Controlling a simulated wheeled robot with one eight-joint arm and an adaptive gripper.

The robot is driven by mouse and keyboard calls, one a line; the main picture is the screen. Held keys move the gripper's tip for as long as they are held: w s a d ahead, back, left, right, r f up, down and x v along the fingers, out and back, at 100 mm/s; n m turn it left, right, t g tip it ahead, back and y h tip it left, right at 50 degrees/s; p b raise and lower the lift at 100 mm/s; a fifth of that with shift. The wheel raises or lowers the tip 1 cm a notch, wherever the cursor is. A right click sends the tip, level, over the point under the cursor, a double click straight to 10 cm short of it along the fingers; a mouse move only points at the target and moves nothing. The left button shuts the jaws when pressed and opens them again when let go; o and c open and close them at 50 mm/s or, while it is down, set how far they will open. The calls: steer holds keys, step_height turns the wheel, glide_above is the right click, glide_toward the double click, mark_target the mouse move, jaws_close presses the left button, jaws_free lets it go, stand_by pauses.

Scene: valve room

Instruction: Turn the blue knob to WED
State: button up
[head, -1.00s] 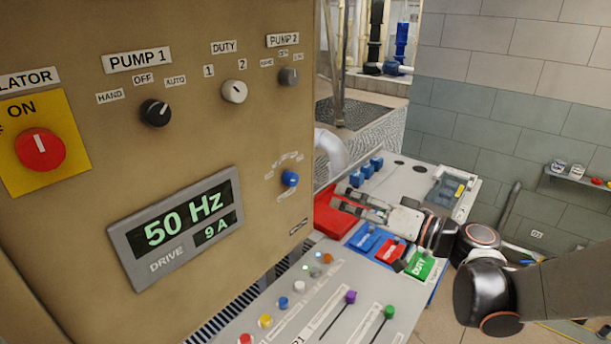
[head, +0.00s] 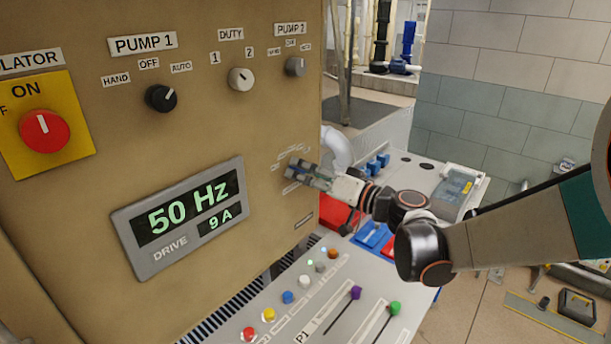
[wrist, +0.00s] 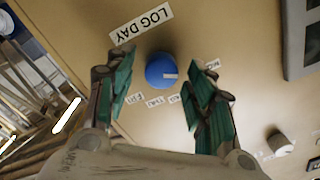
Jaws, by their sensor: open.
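The blue knob (wrist: 160,71) is on the tan panel in the wrist view, below the upside-down LOG DAY label (wrist: 141,24). Its white pointer mark points to the right of the picture. Small day labels lie around its lower side; the WED label (wrist: 173,99) seems to be below the knob, slightly right, though the print is small. My gripper (wrist: 160,82) is open, one finger left and one right of the knob, with gaps on both sides. The right finger covers part of the label ring. In the head view my gripper (head: 298,171) is at the panel and hides the knob.
The PUMP 1 knob (head: 160,98), DUTY knob (head: 241,79) and PUMP 2 knob (head: 295,67) are above on the same panel. The drive display (head: 182,219) is to the left. A sloped desk (head: 318,322) with buttons and levers lies below my gripper.

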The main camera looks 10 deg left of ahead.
steer(key=shift+a, duration=0.1)
steer(key=shift+c, duration=0.5)
steer(key=c, duration=1)
steer(key=shift+o, duration=0.2)
steer(key=m+b, duration=0.1)
steer(key=m, duration=1)
steer(key=shift+f+m+b, duration=0.15)
steer(key=shift+m+b, duration=0.15)
steer(key=shift+m, duration=0.3)
steer(key=o, duration=1.1)
steer(key=shift+c, duration=0.2)
